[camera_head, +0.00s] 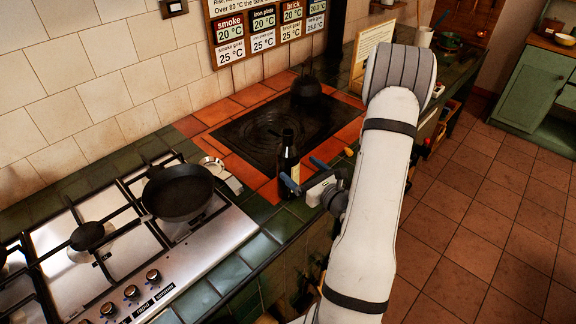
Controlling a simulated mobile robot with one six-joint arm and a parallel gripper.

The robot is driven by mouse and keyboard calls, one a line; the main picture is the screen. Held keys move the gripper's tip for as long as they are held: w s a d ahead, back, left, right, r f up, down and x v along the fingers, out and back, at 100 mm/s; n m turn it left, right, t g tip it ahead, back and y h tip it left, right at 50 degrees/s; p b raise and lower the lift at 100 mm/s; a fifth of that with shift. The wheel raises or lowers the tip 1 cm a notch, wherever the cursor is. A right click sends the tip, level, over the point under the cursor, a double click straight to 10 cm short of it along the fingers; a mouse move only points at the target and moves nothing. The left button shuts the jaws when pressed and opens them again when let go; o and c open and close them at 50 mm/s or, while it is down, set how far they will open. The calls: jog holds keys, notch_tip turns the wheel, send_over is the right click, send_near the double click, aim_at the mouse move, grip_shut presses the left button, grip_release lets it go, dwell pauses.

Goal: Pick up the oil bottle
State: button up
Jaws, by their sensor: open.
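A black pan (178,192) sits on the steel gas hob (175,255) at the left. A dark kettle (306,91) stands at the back of the black hearth plate (255,135). A sign board (372,42) stands behind my arm. The tiled floor at the right is clear.

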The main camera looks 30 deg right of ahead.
aim_at(288, 158)
jog(key=p+x, duration=0.1)
jog(key=x, duration=0.2)
jog(key=p+x, duration=0.1)
jog(key=x, duration=0.3)
jog(key=shift+d+f+p, duration=0.15)
jog(key=shift+f+p, duration=0.05)
jog(key=shift+p, duration=0.1)
jog(key=c, duration=1.5)
jog(key=shift+r, duration=0.1)
